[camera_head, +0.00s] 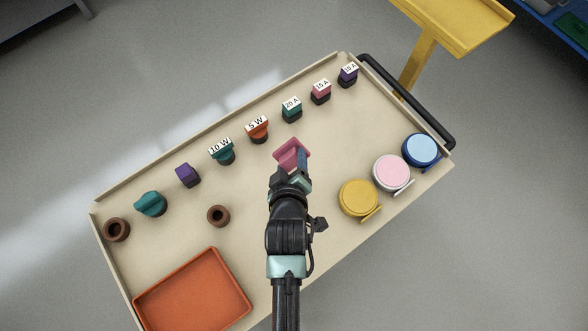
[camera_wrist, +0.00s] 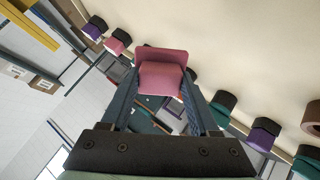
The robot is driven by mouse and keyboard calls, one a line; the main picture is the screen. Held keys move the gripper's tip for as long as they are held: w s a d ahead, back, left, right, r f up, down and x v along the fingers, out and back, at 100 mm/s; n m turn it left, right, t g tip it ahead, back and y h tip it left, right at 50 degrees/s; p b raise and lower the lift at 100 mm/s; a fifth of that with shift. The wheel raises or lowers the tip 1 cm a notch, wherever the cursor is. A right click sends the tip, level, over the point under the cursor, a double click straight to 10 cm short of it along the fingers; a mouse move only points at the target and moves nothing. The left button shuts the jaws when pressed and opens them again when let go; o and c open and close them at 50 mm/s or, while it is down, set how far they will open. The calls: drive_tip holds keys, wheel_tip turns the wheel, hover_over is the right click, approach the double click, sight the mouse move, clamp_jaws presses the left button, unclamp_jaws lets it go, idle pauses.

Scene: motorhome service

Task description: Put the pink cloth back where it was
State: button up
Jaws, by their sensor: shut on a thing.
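My gripper (camera_head: 297,166) is shut on the pink cloth (camera_head: 291,153), above the middle of the cream cart top. In the wrist view the pink cloth (camera_wrist: 162,72) is a pink piece with a wide flat end, between the fingertips. Its part between the fingers is partly hidden. Two brown open ring-like holders stand apart on the cart: one at the left end (camera_head: 117,230) and one nearer the middle (camera_head: 218,215). Both look empty from here.
Along the cart's far edge stand a teal piece (camera_head: 150,204), a purple piece (camera_head: 187,175) and several labelled coloured pieces, including 5 W (camera_head: 257,128). An orange tray (camera_head: 195,292) lies front left. Yellow (camera_head: 358,197), pink (camera_head: 391,173) and blue (camera_head: 420,150) round lidded containers stand right.

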drive_tip(key=s+r+m+g+p, duration=0.1)
drive_tip(key=s+r+g+p, duration=0.3)
drive_tip(key=s+g, duration=0.7)
drive_tip(key=shift+t, duration=0.3)
drive_tip(key=f, duration=0.3)
drive_tip(key=s+f, duration=0.1)
drive_tip(key=f, duration=0.5)
drive_tip(key=shift+s+d+f, duration=0.2)
drive_tip(key=shift+d+f, duration=0.1)
drive_tip(key=shift+d, duration=0.1)
drive_tip(key=o, duration=1.2)
